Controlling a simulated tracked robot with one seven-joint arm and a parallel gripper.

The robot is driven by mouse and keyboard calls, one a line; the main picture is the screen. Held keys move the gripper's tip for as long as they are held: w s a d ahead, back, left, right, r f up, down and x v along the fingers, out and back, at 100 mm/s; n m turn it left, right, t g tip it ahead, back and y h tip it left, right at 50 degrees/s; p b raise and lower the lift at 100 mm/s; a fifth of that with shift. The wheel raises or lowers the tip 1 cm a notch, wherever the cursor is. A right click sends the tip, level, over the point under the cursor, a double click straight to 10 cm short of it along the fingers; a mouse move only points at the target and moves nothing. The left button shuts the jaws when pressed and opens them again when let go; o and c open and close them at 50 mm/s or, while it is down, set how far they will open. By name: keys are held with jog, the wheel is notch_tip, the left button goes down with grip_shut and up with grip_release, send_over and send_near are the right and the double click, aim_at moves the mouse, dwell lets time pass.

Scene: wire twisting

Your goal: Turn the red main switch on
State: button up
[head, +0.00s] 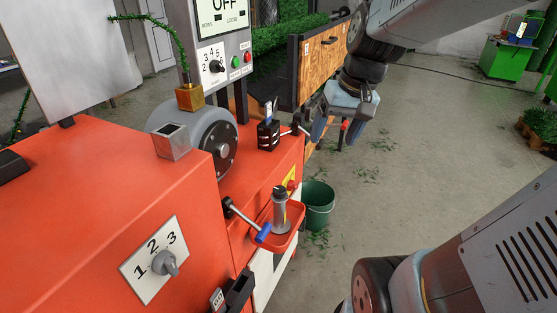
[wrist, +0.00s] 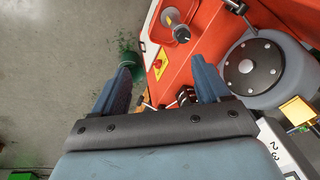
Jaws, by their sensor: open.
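The red main switch (head: 292,185) is a small red knob on a yellow plate on the side of the orange machine, just above the red tray. In the wrist view the switch (wrist: 159,63) shows between the two fingertips, some way beyond them. My gripper (head: 337,130) is open and empty, with blue-grey fingers pointing down. In the head view it hangs in front of the machine's far end, above and to the right of the switch. It also shows in the wrist view (wrist: 162,67). The display (head: 223,12) on the machine reads OFF.
A red tray (head: 296,238) with a grey post and a blue-handled lever (head: 247,222) sit near the switch. A black block (head: 268,135) stands on the machine's edge. A green bucket (head: 318,207) stands on the floor beside it. The floor to the right is mostly clear.

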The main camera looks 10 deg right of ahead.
jog(key=w+d+f+m+g+y, duration=0.15)
jog(key=w+f+y, duration=0.25)
jog(key=w+f, duration=0.45)
jog(key=w+d+f+m+g+y, duration=0.1)
jog(key=w+d+f+m+y, duration=0.1)
jog(key=w+f+y, duration=0.6)
jog(key=m+t, duration=1)
jog(key=t, duration=0.1)
send_near(296, 188)
jog(key=shift+y, duration=0.4)
jog(key=x, duration=0.6)
jog(key=f+x, duration=0.1)
jog(key=x, duration=0.2)
jog(key=shift+w+a+r, duration=0.1)
jog(key=shift+w, duration=0.45)
jog(key=shift+c, duration=0.3)
